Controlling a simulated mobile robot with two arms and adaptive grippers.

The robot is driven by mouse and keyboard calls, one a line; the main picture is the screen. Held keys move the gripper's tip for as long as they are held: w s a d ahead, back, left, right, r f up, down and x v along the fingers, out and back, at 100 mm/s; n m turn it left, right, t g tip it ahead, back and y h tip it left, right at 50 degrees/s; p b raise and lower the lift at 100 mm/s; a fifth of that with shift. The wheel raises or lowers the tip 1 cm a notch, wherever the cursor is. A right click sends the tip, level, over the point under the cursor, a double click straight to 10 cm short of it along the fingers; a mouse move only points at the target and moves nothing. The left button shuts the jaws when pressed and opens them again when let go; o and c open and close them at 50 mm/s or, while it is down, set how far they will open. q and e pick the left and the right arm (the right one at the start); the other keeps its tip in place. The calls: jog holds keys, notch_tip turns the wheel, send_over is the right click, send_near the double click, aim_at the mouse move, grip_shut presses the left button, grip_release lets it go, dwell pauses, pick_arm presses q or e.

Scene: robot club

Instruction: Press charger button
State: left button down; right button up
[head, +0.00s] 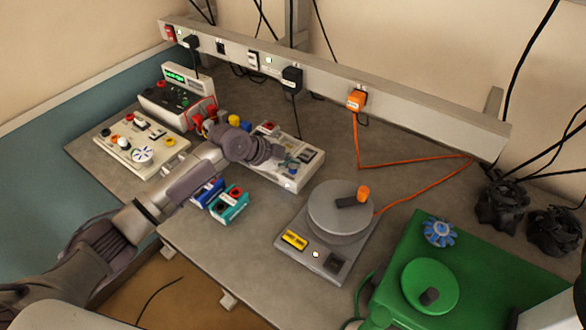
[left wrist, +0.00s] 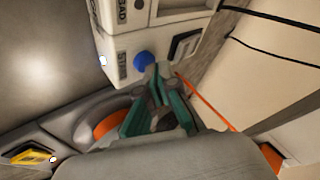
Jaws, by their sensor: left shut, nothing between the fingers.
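A pale box-shaped device (head: 300,178) with buttons and switches sits mid-bench in the head view; I cannot tell for sure that it is the charger. My left gripper (head: 279,156) reaches over it from the left and hides part of its top. In the left wrist view a white device (left wrist: 120,48) shows dark lettering, a round blue button (left wrist: 144,61) and a black rocker switch (left wrist: 185,46). My left gripper's fingers (left wrist: 158,72) are shut and empty, their tips right beside the blue button. Contact is unclear. My right gripper is not in view.
A cream control panel (head: 118,148) and a red-and-grey instrument stand at the left. A blue block (head: 207,190) and a teal block (head: 230,205) lie below my arm. A round-plate device (head: 330,235) stands to the right, near an orange cable (head: 415,164) and a green machine (head: 385,290).

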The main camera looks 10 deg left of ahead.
aim_at(291, 170)
pick_arm(q)
jog(key=shift+f, duration=0.3)
jog(key=shift+r, duration=0.1)
dwell(0.3)
jog(key=shift+r+p, duration=0.45)
jog(key=shift+r, duration=0.3)
notch_tip(291, 170, up, 5)
jog(key=p, duration=0.4)
dwell(0.4)
